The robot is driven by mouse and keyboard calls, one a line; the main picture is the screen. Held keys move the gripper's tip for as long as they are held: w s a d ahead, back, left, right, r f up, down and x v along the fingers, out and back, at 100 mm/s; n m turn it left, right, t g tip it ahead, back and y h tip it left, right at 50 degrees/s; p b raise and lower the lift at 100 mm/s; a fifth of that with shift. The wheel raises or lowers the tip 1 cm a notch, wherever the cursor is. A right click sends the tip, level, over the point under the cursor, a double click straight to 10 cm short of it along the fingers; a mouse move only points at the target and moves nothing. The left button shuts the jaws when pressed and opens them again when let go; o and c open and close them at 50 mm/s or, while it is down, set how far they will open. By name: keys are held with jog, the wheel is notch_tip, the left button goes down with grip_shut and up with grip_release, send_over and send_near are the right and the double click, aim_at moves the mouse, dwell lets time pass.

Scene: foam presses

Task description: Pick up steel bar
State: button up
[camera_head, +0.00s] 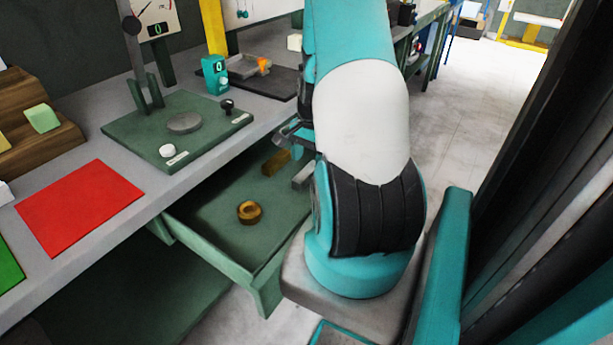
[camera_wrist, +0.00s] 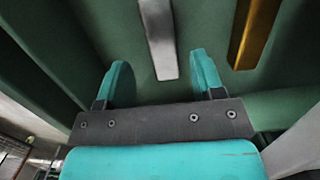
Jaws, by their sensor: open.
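The steel bar (camera_wrist: 158,38) is a plain grey bar lying in the open green drawer. In the wrist view its near end shows between the two teal fingertips of my gripper (camera_wrist: 160,72), which is open and empty. I cannot tell how far above the bar the fingers are. In the head view part of the steel bar (camera_head: 303,176) shows beside my arm, which hides the rest. My gripper (camera_head: 290,134) shows only in part there, above the drawer's far side.
A brass bar (camera_wrist: 254,36) lies beside the steel bar, and also shows in the head view (camera_head: 276,162). A brass ring (camera_head: 249,212) lies nearer in the drawer (camera_head: 205,211). The workbench (camera_head: 160,190) overhangs the drawer's left side. Drawer walls bound the space.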

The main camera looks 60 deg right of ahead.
aim_at(307, 171)
jog(key=f, duration=0.4)
jog(key=shift+w+a+f, duration=0.2)
jog(key=shift+a+f, duration=0.15)
jog(key=shift+f, duration=0.05)
grip_shut()
